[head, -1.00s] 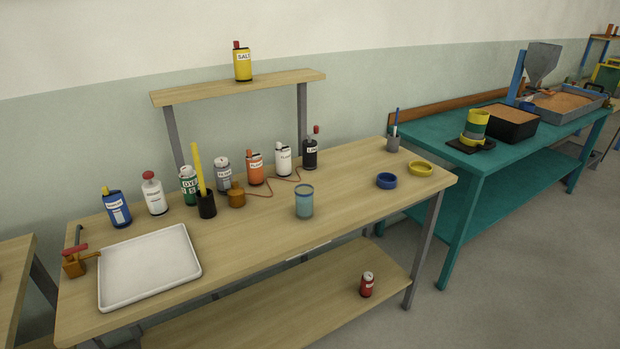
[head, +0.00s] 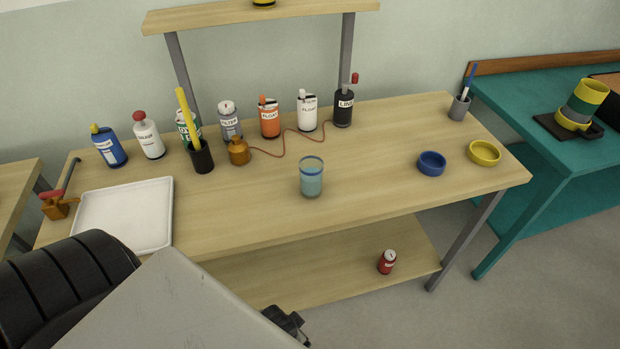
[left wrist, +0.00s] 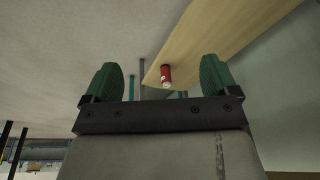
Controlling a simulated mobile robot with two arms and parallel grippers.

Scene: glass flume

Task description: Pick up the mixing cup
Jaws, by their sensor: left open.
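The mixing cup, a clear cup with a blue rim band and pale teal contents (head: 312,180), stands upright near the middle of the wooden bench (head: 370,204). My left arm comes in at the lower left of the head view, with a black part showing below the bench's front edge. In the left wrist view my left gripper (left wrist: 160,66) is open, with its two green fingers wide apart and nothing between them. It is apart from the cup, which is not in that view. My right gripper is not in view.
A white tray (head: 122,215) lies at the bench's left. Several bottles and a brown pot (head: 238,152) stand behind the cup. Bench around the cup is clear.

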